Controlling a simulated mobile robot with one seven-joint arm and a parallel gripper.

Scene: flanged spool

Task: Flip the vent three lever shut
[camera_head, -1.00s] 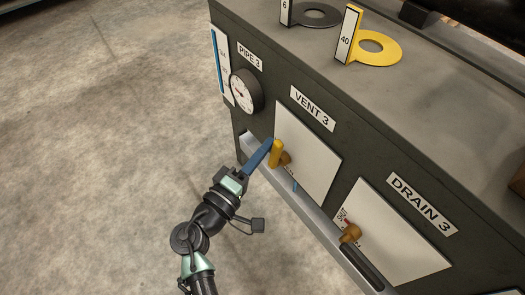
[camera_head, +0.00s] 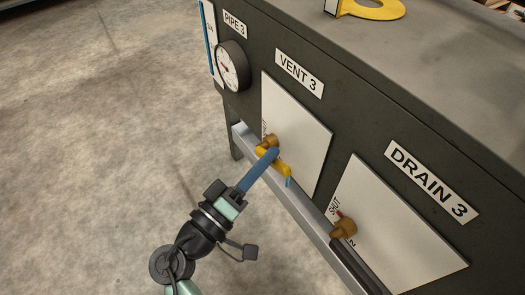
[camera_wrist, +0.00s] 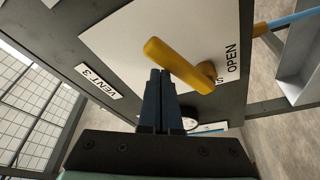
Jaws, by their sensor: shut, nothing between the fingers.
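The vent three lever is a yellow handle (camera_head: 280,168) on a brass hub (camera_head: 270,141) on the white panel under the VENT 3 label (camera_head: 300,73). My gripper (camera_head: 274,153) has long blue fingers, shut and empty, with the tips at the lever. I cannot tell whether they touch it.
A silver ledge (camera_head: 306,218) runs below the panels. A thin blue pipe (camera_head: 289,182) shows by the lever's end. The DRAIN 3 brass valve (camera_head: 343,228) is to the right, and a gauge (camera_head: 231,66) is at upper left. Open floor lies left.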

